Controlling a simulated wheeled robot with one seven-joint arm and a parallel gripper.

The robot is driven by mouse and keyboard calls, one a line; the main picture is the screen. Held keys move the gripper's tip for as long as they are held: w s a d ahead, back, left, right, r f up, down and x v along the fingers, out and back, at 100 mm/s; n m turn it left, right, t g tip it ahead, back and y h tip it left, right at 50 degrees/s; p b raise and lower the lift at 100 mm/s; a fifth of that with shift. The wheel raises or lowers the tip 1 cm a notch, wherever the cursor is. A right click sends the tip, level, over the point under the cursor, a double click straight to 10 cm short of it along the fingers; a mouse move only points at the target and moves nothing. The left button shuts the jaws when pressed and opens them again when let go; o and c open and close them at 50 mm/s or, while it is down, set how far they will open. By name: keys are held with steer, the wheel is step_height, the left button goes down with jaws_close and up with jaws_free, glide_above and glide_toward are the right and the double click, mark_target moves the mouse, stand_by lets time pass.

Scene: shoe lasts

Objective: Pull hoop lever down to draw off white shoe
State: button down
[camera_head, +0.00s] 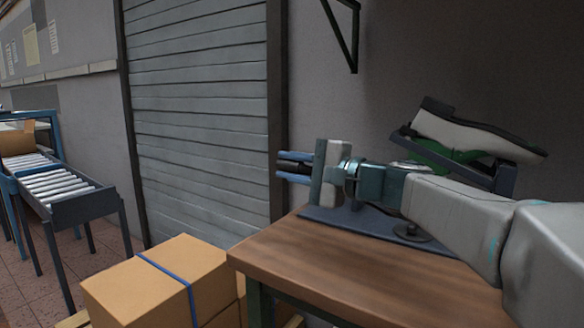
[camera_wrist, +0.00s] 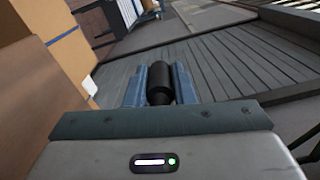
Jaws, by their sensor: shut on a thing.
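The white shoe (camera_head: 470,134) sits tilted on a green last (camera_head: 440,152) at the right of the head view, its dark sole edge along the top and its toe pointing down to the right. A dark bracket (camera_head: 503,180) stands beside the last. My gripper (camera_head: 293,167) is at the left end of my arm, its blue fingers shut on a black grip, which I take for the hoop lever's handle. The wrist view shows this black grip (camera_wrist: 160,82) between the fingers (camera_wrist: 160,88). The rest of the lever is hidden behind my arm and gripper.
A blue-grey base plate (camera_head: 345,220) lies on the wooden table (camera_head: 310,262). A strapped cardboard box (camera_head: 150,285) stands at the table's left front. A grey roller shutter (camera_head: 200,120) is behind. A roller conveyor (camera_head: 60,185) stands far left. A wall bracket (camera_head: 345,35) hangs above.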

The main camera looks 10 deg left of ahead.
steer(key=shift+a+f, duration=0.1)
steer(key=shift+f, duration=0.35)
steer(key=c, duration=1.3)
jaws_free()
steer(key=shift+s, duration=0.1)
steer(key=shift+o, duration=0.3)
steer(key=shift+r, duration=0.15)
steer(key=p+v, duration=0.2)
steer(key=v, duration=1.2)
steer(key=shift+a+r+p, duration=0.15)
steer(key=shift+p, duration=0.3)
